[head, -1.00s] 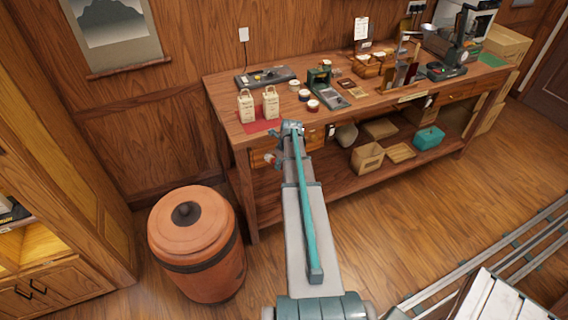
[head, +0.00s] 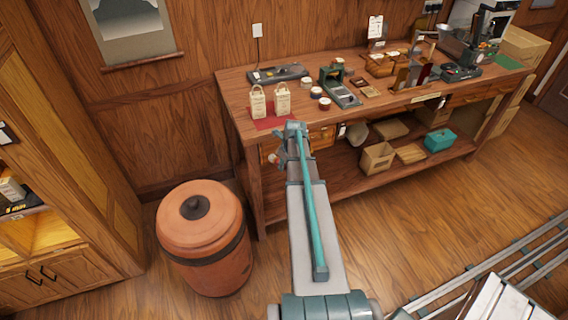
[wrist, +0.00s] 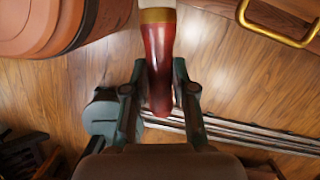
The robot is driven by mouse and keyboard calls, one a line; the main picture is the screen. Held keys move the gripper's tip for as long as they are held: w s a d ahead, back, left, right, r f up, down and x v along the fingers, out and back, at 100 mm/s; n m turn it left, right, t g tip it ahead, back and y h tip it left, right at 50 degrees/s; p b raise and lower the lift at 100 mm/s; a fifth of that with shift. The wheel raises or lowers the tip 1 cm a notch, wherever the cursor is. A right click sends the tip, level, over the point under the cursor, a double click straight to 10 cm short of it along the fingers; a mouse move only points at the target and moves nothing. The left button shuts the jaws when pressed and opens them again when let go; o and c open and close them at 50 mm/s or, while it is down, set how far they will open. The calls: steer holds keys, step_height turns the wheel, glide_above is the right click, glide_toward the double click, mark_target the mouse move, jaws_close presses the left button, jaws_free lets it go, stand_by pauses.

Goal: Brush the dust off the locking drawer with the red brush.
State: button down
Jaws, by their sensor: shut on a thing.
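The red brush (wrist: 158,50) shows in the wrist view with its red handle between my fingers, a gold band above it and pale bristles cut off at the top edge. My gripper (wrist: 159,72) is shut on the handle. In the head view my gripper (head: 279,158) is at the bench's left front, mostly hidden by my arm. A drawer front (head: 321,138) shows just right of my arm; in the wrist view a wooden front with a brass handle (wrist: 278,25) is at top right, apart from the brush. Dust cannot be made out.
A lidded clay jar (head: 203,240) stands left of the bench and close by in the wrist view. The bench top (head: 235,95) holds paper bags (head: 282,98), tins and tools. Its lower shelf holds boxes (head: 377,158). Floor in front is clear up to the rails (head: 500,265).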

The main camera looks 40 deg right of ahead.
steer(key=shift+s+a, duration=0.25)
steer(key=shift+s, duration=0.5)
steer(key=shift+s+a, duration=0.3)
steer(key=shift+s, duration=0.5)
steer(key=shift+s+a, duration=0.25)
steer(key=shift+s, duration=0.5)
steer(key=s, duration=0.1)
steer(key=s+a, duration=0.1)
steer(key=shift+s, duration=0.4)
steer(key=shift+w, duration=0.1)
steer(key=shift+w+d+p, duration=0.15)
steer(key=shift+w+d, duration=0.3)
steer(key=shift+w, duration=0.75)
steer(key=shift+w+d+p, duration=0.1)
steer(key=shift+w+d, duration=0.3)
steer(key=shift+w, duration=0.75)
steer(key=shift+w+d+p, duration=0.15)
steer(key=shift+w+d, duration=0.3)
steer(key=shift+w, duration=0.75)
steer(key=shift+w+d, duration=0.25)
steer(key=shift+w, duration=0.3)
